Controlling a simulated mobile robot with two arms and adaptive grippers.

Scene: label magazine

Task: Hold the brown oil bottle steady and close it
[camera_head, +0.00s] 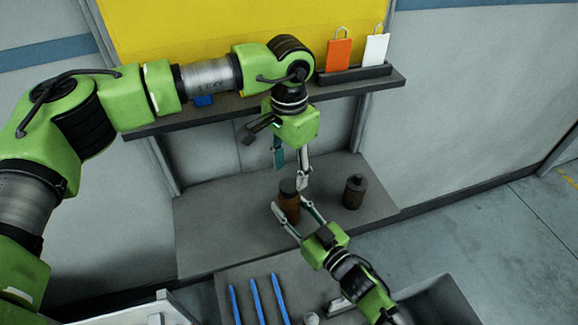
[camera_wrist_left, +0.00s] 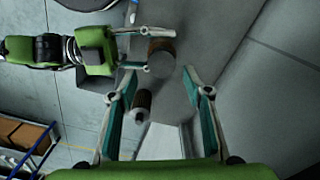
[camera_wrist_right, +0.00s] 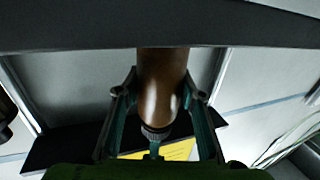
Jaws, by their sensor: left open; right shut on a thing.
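The brown oil bottle (camera_head: 289,208) stands upright on the lower grey ledge, with a dark top (camera_head: 288,186). My right gripper (camera_head: 289,206) is shut around its body from the front. In the right wrist view the bottle (camera_wrist_right: 160,85) lies between the fingers, with a dark ribbed collar or cap (camera_wrist_right: 155,132) at its end. I cannot tell how tightly the top sits. My left gripper (camera_head: 291,172) is open and empty, pointing down just above the bottle. In the left wrist view the bottle (camera_wrist_left: 161,53) shows beyond the fingertips.
A darker bottle (camera_head: 354,194) stands on the ledge to the right. An upper shelf (camera_head: 200,118) holds an orange tag (camera_head: 339,55) and a white tag (camera_head: 375,50) above my left gripper. Several blue sticks (camera_head: 255,300) lie at the front. The ledge's left part is clear.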

